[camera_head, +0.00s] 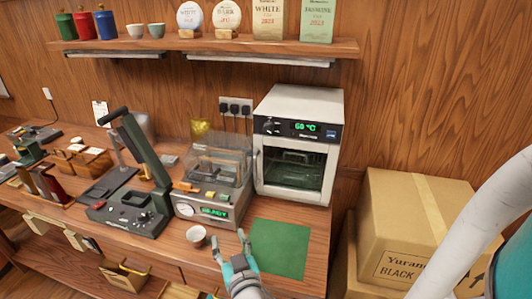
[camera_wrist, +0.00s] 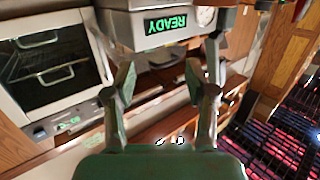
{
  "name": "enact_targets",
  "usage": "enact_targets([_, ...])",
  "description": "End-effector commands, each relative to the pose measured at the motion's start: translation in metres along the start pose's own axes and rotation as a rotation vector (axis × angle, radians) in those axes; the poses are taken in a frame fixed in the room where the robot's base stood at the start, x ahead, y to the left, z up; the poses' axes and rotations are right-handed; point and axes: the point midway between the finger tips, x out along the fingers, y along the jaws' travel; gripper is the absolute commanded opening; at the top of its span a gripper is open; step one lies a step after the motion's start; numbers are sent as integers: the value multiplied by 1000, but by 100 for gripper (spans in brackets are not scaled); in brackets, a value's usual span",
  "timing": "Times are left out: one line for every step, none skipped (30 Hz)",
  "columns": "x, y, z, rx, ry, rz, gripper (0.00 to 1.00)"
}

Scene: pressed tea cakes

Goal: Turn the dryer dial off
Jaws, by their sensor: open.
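The dryer (camera_head: 294,145) is a white cabinet with a glass door at the back right of the bench. Its black top panel carries the dial (camera_head: 271,126) at the left and a green display (camera_head: 305,127) reading about 60 °C. The dial's exact setting is too small to tell. My gripper (camera_head: 229,240) is open and empty over the bench front, below and left of the dryer, apart from the dial.
A grey machine (camera_head: 211,192) with a READY display stands left of the dryer. A small white cup (camera_head: 196,236) is just left of my gripper, and a green mat (camera_head: 282,248) lies right of it. A dark lever press (camera_head: 140,180) is further left. Cardboard boxes (camera_head: 415,220) stand at the right.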

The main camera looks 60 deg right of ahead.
Motion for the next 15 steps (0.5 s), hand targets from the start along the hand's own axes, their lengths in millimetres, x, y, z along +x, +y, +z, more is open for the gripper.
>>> enact_targets([12, 4, -19, 30, 24, 43, 55])
enact_targets([17, 7, -28, 47, 34, 71, 55])
enact_targets([24, 12, -41, 71, 48, 107, 55])
enact_targets([28, 16, -50, 91, 58, 134, 55])
enact_targets([32, 20, -59, 110, 68, 162, 55])
enact_targets([37, 25, -72, 139, 83, 198, 55])
enact_targets([41, 29, -81, 160, 94, 226, 55])
enact_targets([44, 33, -91, 184, 106, 254, 55])
enact_targets([47, 39, -103, 215, 121, 291, 55])
enact_targets([49, 44, -113, 241, 134, 318, 55])
enact_targets([51, 49, -123, 266, 146, 346, 55])
enact_targets([53, 55, -135, 301, 163, 382, 55])
enact_targets([54, 59, -144, 328, 174, 408, 55])
enact_targets([54, 64, -152, 354, 186, 433, 55])
enact_targets([54, 69, -162, 388, 200, 463, 55])
